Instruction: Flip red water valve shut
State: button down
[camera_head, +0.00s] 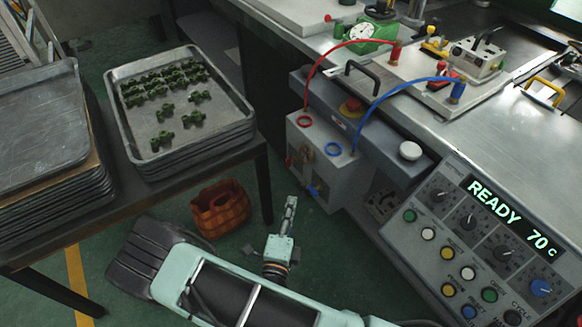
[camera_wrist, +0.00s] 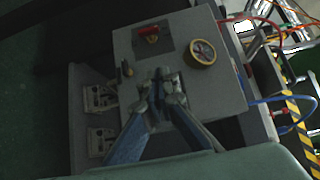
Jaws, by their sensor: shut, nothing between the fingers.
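The red water valve (camera_wrist: 149,35) is a small red handle on the front face of the grey box (camera_wrist: 185,28). In the head view the red valve (camera_head: 289,161) is at the box's left front edge, small and partly side-on. My gripper (camera_head: 291,201) is shut and empty, in front of the box and below the red valve. In the wrist view my gripper (camera_wrist: 163,77) has its fingertips together, below the red handle and apart from it in the picture. Whether the fingers touch the box is unclear.
A brass-rimmed gauge (camera_wrist: 201,54) sits right of the red valve. A blue valve (camera_head: 314,190) is low on the box. Red (camera_head: 305,95) and blue hoses (camera_head: 385,97) rise above it. A control panel (camera_head: 470,240) stands right, a wicker basket (camera_head: 220,208) left.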

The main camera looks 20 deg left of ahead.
jog(key=shift+w, duration=0.1)
jog(key=b, duration=0.2)
send_near(290, 162)
jog(key=w+d, duration=0.1)
jog(key=w, duration=0.1)
jog(key=w+d, duration=0.2)
jog(key=shift+w+d+r, duration=0.15)
jog(key=shift+w+r, duration=0.1)
jog(key=w+a, duration=0.2)
jog(key=a, duration=0.1)
jog(key=shift+w+r+b, duration=0.1)
jog(key=shift+w+b, duration=0.05)
jog(key=shift+b, duration=0.15)
jog(key=shift+r+p, duration=0.2)
jog(key=shift+p, duration=0.25)
